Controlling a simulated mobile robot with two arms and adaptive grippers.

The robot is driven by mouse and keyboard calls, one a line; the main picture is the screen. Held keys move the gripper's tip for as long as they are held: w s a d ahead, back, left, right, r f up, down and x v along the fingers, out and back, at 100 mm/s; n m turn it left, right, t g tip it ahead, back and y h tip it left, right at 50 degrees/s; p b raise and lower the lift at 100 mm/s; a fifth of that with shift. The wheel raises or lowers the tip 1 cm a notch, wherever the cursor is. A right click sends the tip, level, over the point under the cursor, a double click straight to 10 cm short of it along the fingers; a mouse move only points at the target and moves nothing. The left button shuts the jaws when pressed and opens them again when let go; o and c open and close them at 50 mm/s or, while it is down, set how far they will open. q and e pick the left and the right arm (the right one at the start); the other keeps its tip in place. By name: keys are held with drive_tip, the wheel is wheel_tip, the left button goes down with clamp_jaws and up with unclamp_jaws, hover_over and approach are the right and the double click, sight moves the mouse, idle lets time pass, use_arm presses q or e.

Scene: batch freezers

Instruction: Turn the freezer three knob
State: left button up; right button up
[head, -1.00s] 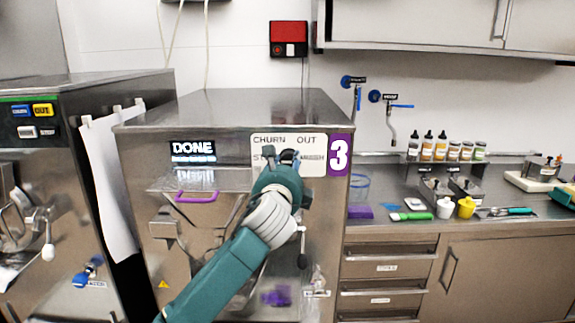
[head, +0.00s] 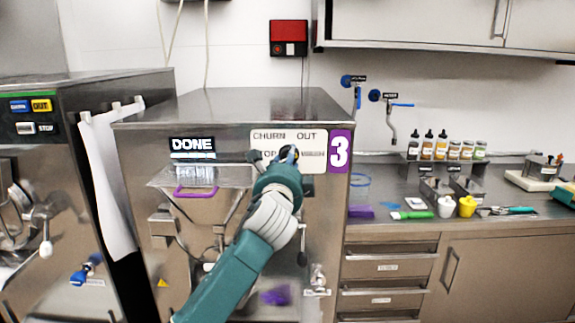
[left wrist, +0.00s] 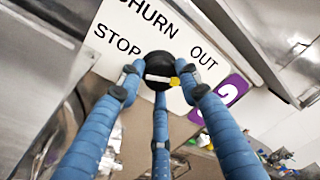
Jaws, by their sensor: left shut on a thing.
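The freezer three knob is a black round knob with a white bar (left wrist: 157,69) on a white label panel (head: 260,138) reading CHURN, OUT and STOP, with a fourth word partly covered. The purple number 3 sign (head: 339,153) is right of the panel. In the left wrist view the knob's white bar lies about level, with a small yellow spot at its right end. My left gripper (head: 287,157) is at the panel, its blue fingers (left wrist: 160,80) shut around the knob. In the head view the gripper hides most of the knob. My right gripper is out of view.
Freezer three (head: 225,108) shows DONE on its display (head: 192,145). A purple handle (head: 196,192) is on its front. Another freezer (head: 70,90) with a hanging white sheet (head: 108,180) stands left. A counter (head: 400,228) with bottles and tools is on the right.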

use_arm(q)
drive_tip(key=shift+f+n+b, duration=0.15)
drive_tip(key=shift+n+b, duration=0.25)
drive_tip(key=shift+n, duration=0.8)
drive_tip(key=o, duration=1.2)
drive_tip(key=shift+c, duration=0.2)
drive_tip(key=shift+s, duration=0.1)
drive_tip(key=s+a, duration=0.1)
drive_tip(key=s, duration=1.1)
drive_tip(key=shift+f, duration=0.3)
